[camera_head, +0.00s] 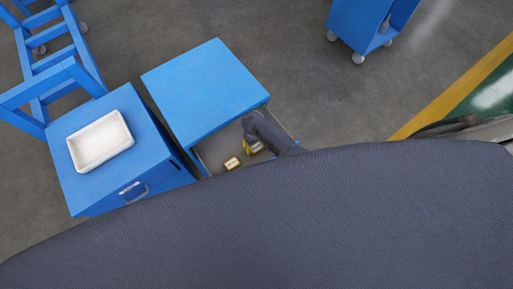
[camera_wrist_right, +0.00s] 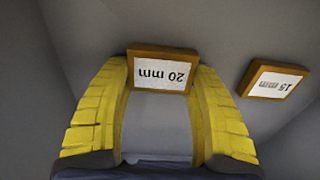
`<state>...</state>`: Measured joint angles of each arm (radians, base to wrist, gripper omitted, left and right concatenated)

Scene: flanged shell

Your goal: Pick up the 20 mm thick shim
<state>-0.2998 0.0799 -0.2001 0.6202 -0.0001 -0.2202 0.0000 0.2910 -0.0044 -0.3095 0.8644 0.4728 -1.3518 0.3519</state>
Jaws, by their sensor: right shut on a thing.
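The 20 mm shim (camera_wrist_right: 162,70) is a small brown-edged block with a white label reading "20 mm", upside down in the right wrist view. My right gripper (camera_wrist_right: 160,85) has yellow fingers on both sides of it and is shut on it. In the head view my right gripper (camera_head: 254,147) is inside the open drawer (camera_head: 213,152) of the blue cabinet, and the shim there is mostly hidden by the gripper. I cannot tell whether the shim touches the drawer floor. My left gripper is not in view.
A 15 mm shim (camera_wrist_right: 273,80) lies apart from the gripper, and shows in the head view (camera_head: 232,163). The blue cabinet top (camera_head: 205,90) overhangs the drawer's back. A white tray (camera_head: 100,141) stands on another blue cabinet at left. A blue cart (camera_head: 368,22) is far off.

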